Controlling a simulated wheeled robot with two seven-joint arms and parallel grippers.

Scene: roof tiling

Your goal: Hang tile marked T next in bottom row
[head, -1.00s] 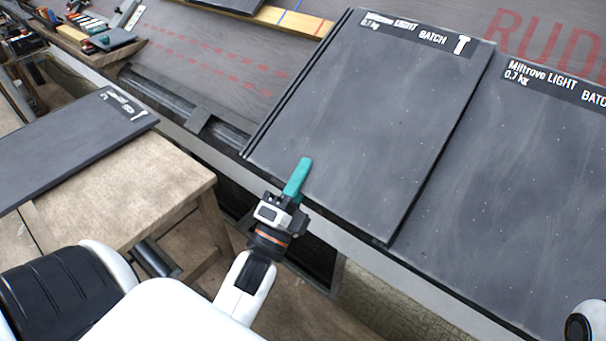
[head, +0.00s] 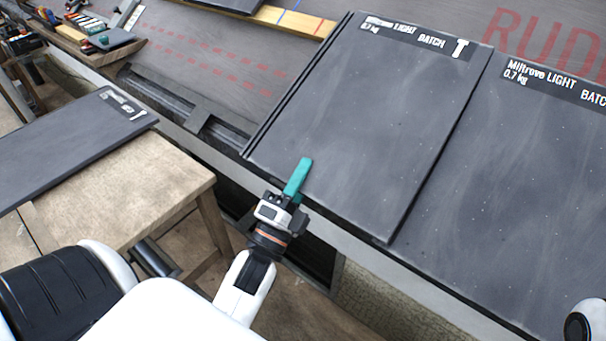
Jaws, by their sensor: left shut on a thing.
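A dark grey tile marked T (head: 365,125) lies over the lower left part of the roof. Its label band with the white T runs along its upper edge. My left gripper (head: 298,180), with teal fingers, is shut on this tile's lower edge near the left corner. A hung tile (head: 520,190), also labelled Miltrove LIGHT, lies directly to its right; the two meet or overlap along the seam, and I cannot tell how closely. My right gripper is not in view.
Another dark tile (head: 60,150) with a similar label lies on the wooden bench (head: 150,190) at left. A batten (head: 285,20) with coloured marks and a tray of tools (head: 75,30) are at the top. Roof left of the held tile is bare, with red printed marks.

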